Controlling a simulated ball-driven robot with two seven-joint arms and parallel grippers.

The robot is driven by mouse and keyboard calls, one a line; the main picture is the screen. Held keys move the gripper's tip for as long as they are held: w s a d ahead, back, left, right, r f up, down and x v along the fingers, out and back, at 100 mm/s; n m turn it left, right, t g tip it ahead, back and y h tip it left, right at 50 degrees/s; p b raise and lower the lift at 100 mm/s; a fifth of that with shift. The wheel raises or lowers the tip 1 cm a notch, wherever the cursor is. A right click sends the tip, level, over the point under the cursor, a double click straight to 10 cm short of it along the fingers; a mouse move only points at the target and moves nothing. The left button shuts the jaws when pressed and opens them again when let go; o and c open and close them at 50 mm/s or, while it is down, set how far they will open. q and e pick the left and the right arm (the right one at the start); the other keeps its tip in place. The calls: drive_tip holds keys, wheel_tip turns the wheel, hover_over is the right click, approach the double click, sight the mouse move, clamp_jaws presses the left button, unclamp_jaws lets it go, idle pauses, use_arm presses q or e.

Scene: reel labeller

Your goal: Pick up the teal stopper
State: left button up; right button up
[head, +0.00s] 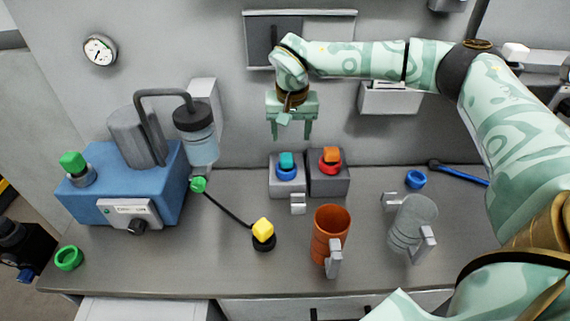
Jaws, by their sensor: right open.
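The teal stopper (287,159) sits in a blue ring on top of a grey block (288,187) near the back of the bench. My right gripper (291,131) hangs above it with its fingers pointing down. The gripper is open, with a clear gap between its two fingers and nothing in it. It appears apart from the stopper, though the exact depth is hard to tell. My left gripper is not in view.
A matching block (328,186) with an orange-red stopper (331,155) stands close on the right. An orange mug (331,232) and a grey mug (412,222) stand nearer the front. A blue machine (112,190) with a tall bottle (199,140) fills the left. A yellow-topped knob (263,228) stands mid-bench.

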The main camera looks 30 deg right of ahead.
hover_over(287, 156)
drive_tip(key=f, duration=0.2)
drive_tip(key=s+f, duration=0.1)
drive_tip(key=f, duration=0.1)
drive_tip(key=shift+b, duration=0.35)
drive_tip(key=shift+w+d+f, duration=0.1)
drive_tip(key=shift+f, duration=0.65)
drive_tip(key=f, duration=0.1)
drive_tip(key=f+b, duration=0.1)
drive_tip(key=f, duration=0.1)
drive_tip(key=w+f, duration=0.1)
drive_tip(key=shift+a+f+b, duration=0.2)
drive_tip(key=shift+f+b, duration=0.15)
drive_tip(key=shift+b, duration=0.05)
drive_tip(key=shift+s+r, duration=0.1)
drive_tip(key=c, duration=1.1)
drive_tip(key=shift+c, duration=0.2)
